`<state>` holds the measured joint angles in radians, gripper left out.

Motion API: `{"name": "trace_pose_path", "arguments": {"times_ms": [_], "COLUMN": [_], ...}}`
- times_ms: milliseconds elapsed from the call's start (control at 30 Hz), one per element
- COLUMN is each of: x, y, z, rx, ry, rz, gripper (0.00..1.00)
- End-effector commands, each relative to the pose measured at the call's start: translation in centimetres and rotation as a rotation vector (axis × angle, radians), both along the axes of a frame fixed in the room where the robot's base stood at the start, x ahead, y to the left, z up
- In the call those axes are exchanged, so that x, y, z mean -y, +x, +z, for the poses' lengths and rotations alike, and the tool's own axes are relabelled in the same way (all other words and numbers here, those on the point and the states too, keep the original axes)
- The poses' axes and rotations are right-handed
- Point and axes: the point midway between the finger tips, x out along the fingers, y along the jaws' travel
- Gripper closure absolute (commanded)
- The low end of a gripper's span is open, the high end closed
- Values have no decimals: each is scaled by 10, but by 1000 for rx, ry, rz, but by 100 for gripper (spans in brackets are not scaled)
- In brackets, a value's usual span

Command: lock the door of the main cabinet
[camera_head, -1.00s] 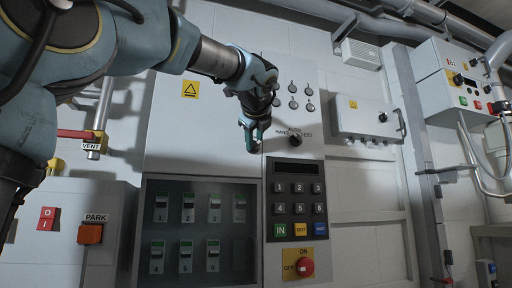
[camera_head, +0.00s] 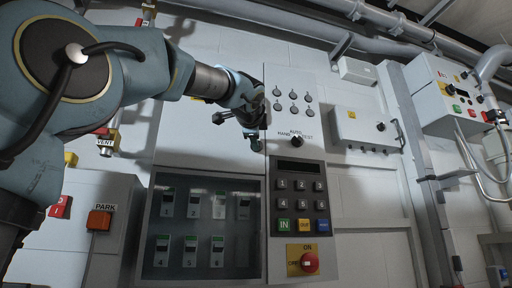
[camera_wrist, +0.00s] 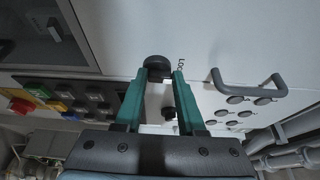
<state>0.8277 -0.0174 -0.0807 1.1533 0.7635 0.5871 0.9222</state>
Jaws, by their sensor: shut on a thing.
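The main cabinet door (camera_head: 195,145) is a white panel with a dark window in its lower part. In the wrist view a round black knob (camera_wrist: 157,62) sits at the door's edge beside a partly covered label starting "Loc". My gripper (camera_wrist: 160,75) has its two teal fingers closed on this knob, one on each side. In the head view my gripper (camera_head: 255,146) is against the door's right edge, and the knob is hidden behind it. A grey bar handle (camera_wrist: 248,88) stands out from the door near the knob.
A keypad (camera_head: 299,198), a red rotary switch (camera_head: 310,263) and a black selector knob (camera_head: 297,142) are on the panel to the right of the door. Several round grey buttons (camera_head: 293,103) are above them. An orange PARK switch (camera_head: 99,219) is at the left.

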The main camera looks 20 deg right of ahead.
Motion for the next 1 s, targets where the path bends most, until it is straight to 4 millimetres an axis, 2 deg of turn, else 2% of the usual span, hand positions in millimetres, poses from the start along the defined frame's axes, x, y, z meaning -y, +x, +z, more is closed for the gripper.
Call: {"name": "trace_pose_path", "arguments": {"times_ms": [633,667,900,1000], "x": [-1,-1,0,0], "y": [1,1,1,1], "z": [-1,-1,-1,-1], "rx": [-8,-8,-7,-7], "ry": [-48,-48,-48,-48], "rz": [3,3,2,1], "gripper": [100,59,32,31]}}
